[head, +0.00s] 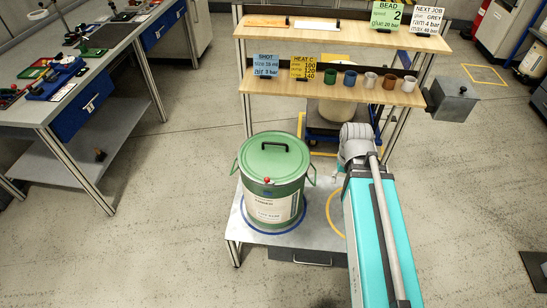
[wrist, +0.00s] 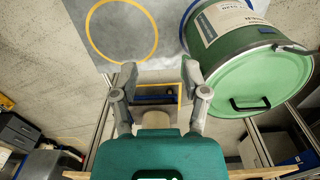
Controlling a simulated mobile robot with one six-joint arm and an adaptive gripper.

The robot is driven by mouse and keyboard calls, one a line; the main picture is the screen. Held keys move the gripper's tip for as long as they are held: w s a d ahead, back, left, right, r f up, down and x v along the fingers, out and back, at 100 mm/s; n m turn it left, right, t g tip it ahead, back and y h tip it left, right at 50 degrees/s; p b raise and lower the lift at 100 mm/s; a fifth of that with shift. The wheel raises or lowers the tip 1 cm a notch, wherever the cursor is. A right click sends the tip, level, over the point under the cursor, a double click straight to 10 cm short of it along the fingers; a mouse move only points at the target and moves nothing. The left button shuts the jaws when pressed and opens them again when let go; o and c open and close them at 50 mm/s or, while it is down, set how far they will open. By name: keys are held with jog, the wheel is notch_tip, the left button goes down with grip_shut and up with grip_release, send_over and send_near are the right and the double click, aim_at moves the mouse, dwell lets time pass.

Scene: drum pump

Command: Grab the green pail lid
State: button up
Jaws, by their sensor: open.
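The green pail (head: 272,195) stands upright on a blue ring on the grey platform, with its green lid (head: 268,162) on top. The lid carries a dark bar handle (head: 283,146); a small red knob shows at the front rim. In the wrist view the lid (wrist: 235,85) and its handle (wrist: 250,104) appear at the right, beside and apart from the fingers. My gripper (wrist: 161,74) is open, with nothing between its fingertips. In the head view my arm reaches up to the right of the pail; the fingertips are hard to make out there.
A two-level wooden shelf (head: 335,92) with cups and cards rises behind the platform. An empty yellow ring (head: 330,212) lies right of the pail. A workbench (head: 70,75) with tools stands left. A grey box (head: 452,100) is right of the shelf.

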jog(key=w+a+m, duration=0.7)
jog(key=w+m, duration=0.2)
jog(key=w, duration=0.3)
jog(key=r+m+t+p, duration=0.1)
jog(key=m, duration=1)
send_over(287, 146)
jog(key=s, duration=0.1)
jog(key=shift+a+r, duration=0.15)
jog(key=shift+a, duration=0.15)
jog(key=shift+s, duration=0.1)
jog(key=f+b, duration=0.2)
jog(key=f, duration=0.1)
jog(key=f+b, duration=0.2)
jog(key=b, duration=0.1)
jog(key=w+f+b, duration=0.1)
jog(key=f+b, duration=0.2)
jog(key=shift+d+f, duration=0.15)
jog(key=shift+f, duration=0.15)
jog(key=shift+b, duration=0.3)
jog(key=shift+w+f+b, duration=0.2)
jog(key=shift+f+b, duration=1.1)
jog(key=shift+w+f+b, duration=0.15)
jog(key=shift+f+b, duration=1.1)
jog(key=shift+f, duration=0.05)
jog(key=shift+c, duration=0.3)
grip_shut()
